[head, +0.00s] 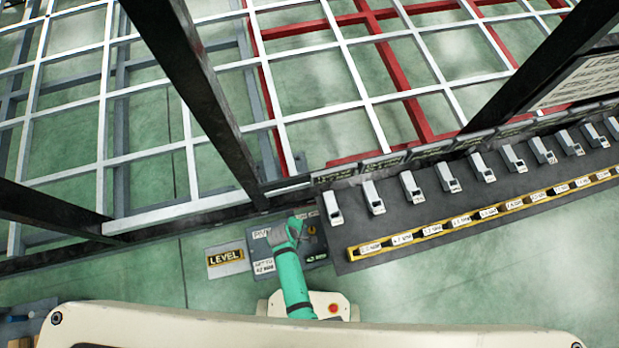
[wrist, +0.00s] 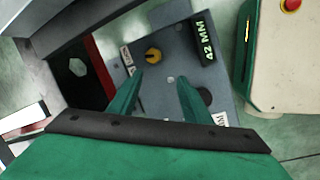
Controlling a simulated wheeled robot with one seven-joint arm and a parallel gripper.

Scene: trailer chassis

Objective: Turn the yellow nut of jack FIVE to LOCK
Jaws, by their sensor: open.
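The yellow nut (wrist: 153,55) sits on a grey jack panel (wrist: 178,35) in the wrist view, with a small raised part on it. In the head view the nut (head: 312,230) is a small yellow spot just right of my gripper (head: 290,228). My gripper also shows in the wrist view (wrist: 160,80), its two green fingers apart and empty. The nut lies just beyond the fingertips, nearer the left one, and no contact shows. Small white labels (wrist: 127,56) beside the nut are too small to read. The panel's name label is partly hidden by my gripper in the head view.
A green "42 MM" display (wrist: 208,42) sits on the panel. A LEVEL plate (head: 226,256) lies to its left. A dark bench (head: 450,215) with a row of grey blocks and a yellow label strip stands right. Dark posts (head: 195,80) and a white frame grid rise behind.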

